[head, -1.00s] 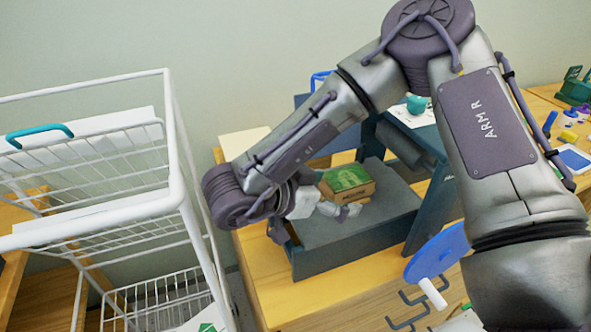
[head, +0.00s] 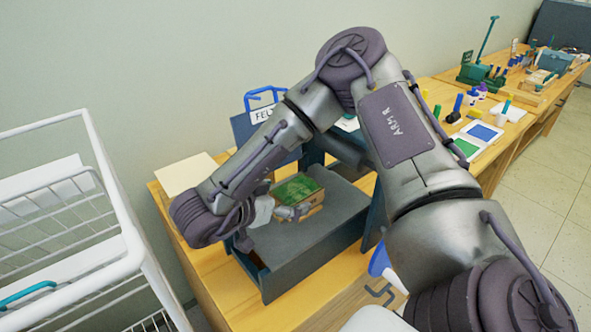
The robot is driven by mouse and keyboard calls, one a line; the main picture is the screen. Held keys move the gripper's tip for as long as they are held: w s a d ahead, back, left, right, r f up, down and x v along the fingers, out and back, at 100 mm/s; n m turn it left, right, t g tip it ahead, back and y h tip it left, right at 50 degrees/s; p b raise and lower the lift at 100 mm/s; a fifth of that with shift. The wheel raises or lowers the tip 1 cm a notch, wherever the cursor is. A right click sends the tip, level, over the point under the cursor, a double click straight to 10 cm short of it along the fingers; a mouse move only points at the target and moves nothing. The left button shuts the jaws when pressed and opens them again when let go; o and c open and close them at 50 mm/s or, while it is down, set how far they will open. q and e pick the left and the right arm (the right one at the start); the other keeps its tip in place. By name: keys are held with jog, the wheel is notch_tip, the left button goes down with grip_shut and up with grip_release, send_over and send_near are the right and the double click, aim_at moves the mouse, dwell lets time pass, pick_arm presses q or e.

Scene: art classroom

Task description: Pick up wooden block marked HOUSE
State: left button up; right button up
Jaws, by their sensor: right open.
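A wooden block (head: 299,191) with a green top rests on the grey bed of a dark press-like stand (head: 318,238). Its marking is too small to read. My right arm reaches over from the right, and my right gripper (head: 288,213) is at the block's near left side, low by the grey bed. The gripper is open, with its fingers partly hidden by the block and my wrist. I cannot tell whether they touch the block. My left gripper is out of view.
A white wire rack (head: 112,170) stands close on the left. A pale board (head: 187,174) lies on the wooden table behind the press. A sign reading FELT (head: 262,114) stands behind my arm. Paint items and a green tool stand (head: 482,74) occupy the table at the right.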

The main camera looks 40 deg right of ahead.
aim_at(295, 191)
jog(key=x, duration=0.4)
jog(key=shift+d+r, duration=0.1)
jog(key=shift+d, duration=0.2)
jog(key=shift+a, duration=0.15)
jog(key=shift+c, duration=0.7)
jog(key=c, duration=1.1)
jog(key=shift+r, duration=0.15)
jog(key=shift+c, duration=0.2)
